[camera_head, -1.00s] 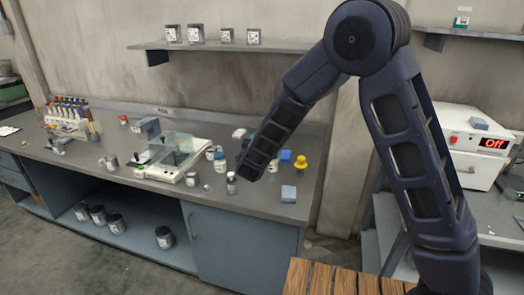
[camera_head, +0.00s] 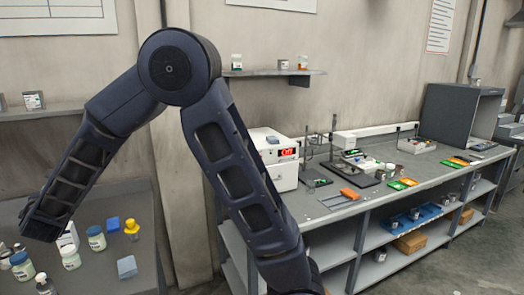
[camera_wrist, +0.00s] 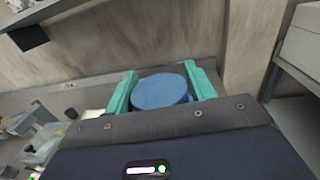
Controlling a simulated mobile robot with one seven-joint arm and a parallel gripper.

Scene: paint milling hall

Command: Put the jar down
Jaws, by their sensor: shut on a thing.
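The jar shows in the wrist view as a round blue lid (camera_wrist: 160,91) between the two teal fingers of my gripper (camera_wrist: 160,80). The fingers are shut on it, one on each side. The jar's body below the lid is hidden. In the head view my arm reaches down at the left over the grey bench (camera_head: 146,250). The fingers and the held jar are hidden behind the arm's end there, so I cannot tell whether the jar touches the bench.
Jars with pale labels (camera_head: 70,258) (camera_head: 96,239) stand near my arm's end. A second bench (camera_head: 400,172) at the right carries a white device reading "Off" (camera_head: 268,150), orange and green items, and instruments.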

